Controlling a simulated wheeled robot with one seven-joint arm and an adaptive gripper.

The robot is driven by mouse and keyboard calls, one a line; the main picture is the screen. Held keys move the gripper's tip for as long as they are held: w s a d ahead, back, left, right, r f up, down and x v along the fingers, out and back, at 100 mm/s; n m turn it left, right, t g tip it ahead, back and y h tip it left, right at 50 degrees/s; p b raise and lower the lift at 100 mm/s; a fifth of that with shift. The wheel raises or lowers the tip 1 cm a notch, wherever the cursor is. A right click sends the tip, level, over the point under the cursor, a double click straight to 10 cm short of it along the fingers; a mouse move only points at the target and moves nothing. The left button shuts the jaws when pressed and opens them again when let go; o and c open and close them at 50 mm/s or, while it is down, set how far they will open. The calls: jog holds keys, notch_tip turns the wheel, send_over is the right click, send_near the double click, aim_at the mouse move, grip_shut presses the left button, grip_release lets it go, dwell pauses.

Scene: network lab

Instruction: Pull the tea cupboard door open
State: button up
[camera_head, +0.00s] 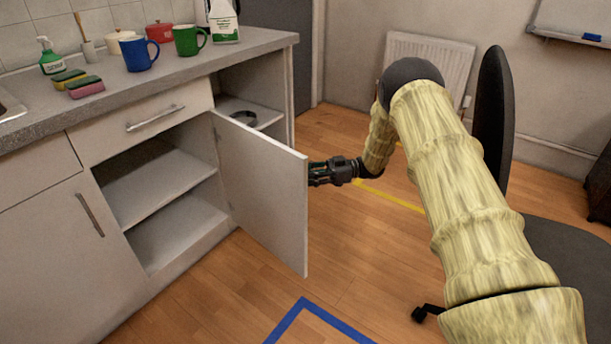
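The tea cupboard door (262,195) is a pale grey panel, swung wide open from its hinge side at the right of the cupboard opening. The cupboard (160,185) shows empty shelves inside. My gripper (314,174) is at the far side of the door, close to its outer edge. Its fingertips are partly hidden behind the door's edge, so I cannot tell whether they are open, shut or touching the door or its handle. The door's handle is not visible from this side.
The counter (240,50) holds a blue mug (138,55), a green mug (188,41), sponges (85,86) and a soap bottle (50,56). A dark office chair (565,262) stands at the right, close to my arm. Wooden floor (365,255) is clear before the door.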

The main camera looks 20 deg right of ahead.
jog(key=shift+w+a, duration=0.1)
jog(key=shift+a, duration=0.1)
jog(key=shift+d, duration=0.1)
jog(key=s+d, duration=0.1)
jog(key=d, duration=1)
jog(key=shift+s+d, duration=0.15)
jog(key=shift+d, duration=0.25)
